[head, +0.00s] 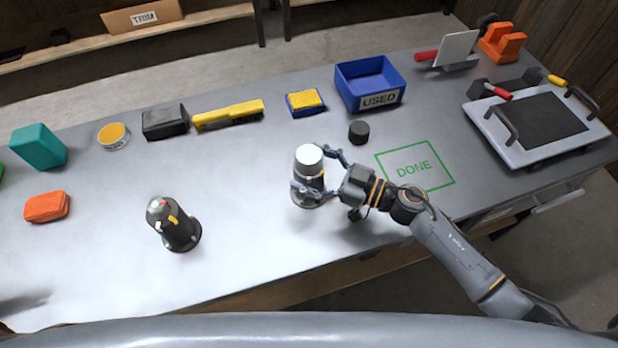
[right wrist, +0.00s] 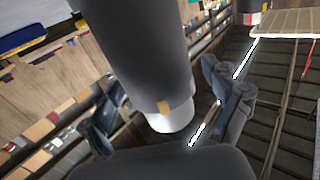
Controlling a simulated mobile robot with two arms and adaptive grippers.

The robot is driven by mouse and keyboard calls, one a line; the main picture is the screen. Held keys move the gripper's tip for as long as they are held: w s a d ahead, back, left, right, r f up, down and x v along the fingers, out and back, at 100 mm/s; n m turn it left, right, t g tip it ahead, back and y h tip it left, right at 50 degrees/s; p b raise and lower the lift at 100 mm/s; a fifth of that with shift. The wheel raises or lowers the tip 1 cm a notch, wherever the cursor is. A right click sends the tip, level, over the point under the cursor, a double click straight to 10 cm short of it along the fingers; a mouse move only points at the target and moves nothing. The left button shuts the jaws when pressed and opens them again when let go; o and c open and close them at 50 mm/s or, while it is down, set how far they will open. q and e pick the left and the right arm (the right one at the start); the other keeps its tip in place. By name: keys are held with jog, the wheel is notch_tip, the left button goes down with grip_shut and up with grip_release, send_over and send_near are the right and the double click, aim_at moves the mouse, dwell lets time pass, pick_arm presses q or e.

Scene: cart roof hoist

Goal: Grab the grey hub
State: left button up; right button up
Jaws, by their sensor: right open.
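A pale grey round hub (head: 309,158) sits on top of a dark upright post with a small yellow mark and a round base on the bench. In the right wrist view the hub (right wrist: 172,117) shows as a light end on a wide dark cylinder. My right gripper (head: 318,170) is open, with one finger on each side of the post and hub. I cannot tell whether either finger touches. A second dark post (head: 178,230), with a grey top and red and yellow marks, stands to the left. My left gripper is not in view.
A black round piece (head: 359,131) and the green DONE outline (head: 416,166) lie to the right. A blue USED bin (head: 370,84), a yellow tool (head: 228,114) and a black box (head: 165,121) line the back. The bench between the two posts is clear.

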jog(key=c, duration=1.6)
jog(key=shift+r, duration=0.1)
grip_shut()
